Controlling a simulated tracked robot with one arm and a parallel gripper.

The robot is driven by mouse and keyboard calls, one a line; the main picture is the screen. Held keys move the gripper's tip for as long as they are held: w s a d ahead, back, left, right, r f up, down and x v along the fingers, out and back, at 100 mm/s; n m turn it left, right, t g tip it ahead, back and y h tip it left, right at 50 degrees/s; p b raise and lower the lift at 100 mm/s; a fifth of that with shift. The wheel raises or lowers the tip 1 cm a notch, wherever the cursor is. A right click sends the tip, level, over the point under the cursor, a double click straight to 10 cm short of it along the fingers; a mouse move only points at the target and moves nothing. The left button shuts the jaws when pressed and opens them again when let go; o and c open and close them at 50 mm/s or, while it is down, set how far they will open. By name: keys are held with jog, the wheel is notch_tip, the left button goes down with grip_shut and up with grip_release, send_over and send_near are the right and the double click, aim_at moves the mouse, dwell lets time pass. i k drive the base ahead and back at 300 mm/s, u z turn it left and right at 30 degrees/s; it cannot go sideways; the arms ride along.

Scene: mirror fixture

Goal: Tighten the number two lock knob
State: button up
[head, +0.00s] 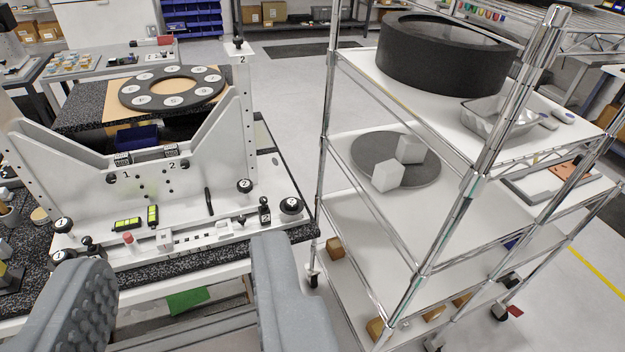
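The white mirror fixture (200,140) stands on a dark speckled slab at the left. A round black knob marked 2 (245,185) is at its right foot. A larger black knob (291,205) sits at the slab's right corner; its mark is too small to read surely. Black knobs marked 1 (62,224) are at the left. Small black knobs (185,165) flank printed numbers 1 and 2 on the front plate. I cannot tell which is the lock knob. My gripper (180,254) is open and empty, its fingers wide apart in front of the fixture's near edge.
A wire shelf cart (468,200) stands close at the right, its chrome post near my right finger. It carries a black drum (442,55) and grey blocks (388,176). A numbered black ring (172,87) lies behind the fixture. Open floor shows between fixture and cart.

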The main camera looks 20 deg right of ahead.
aim_at(290, 205)
jog(key=z, duration=0.2)
jog(key=i, duration=1.6)
jog(key=u, duration=0.4)
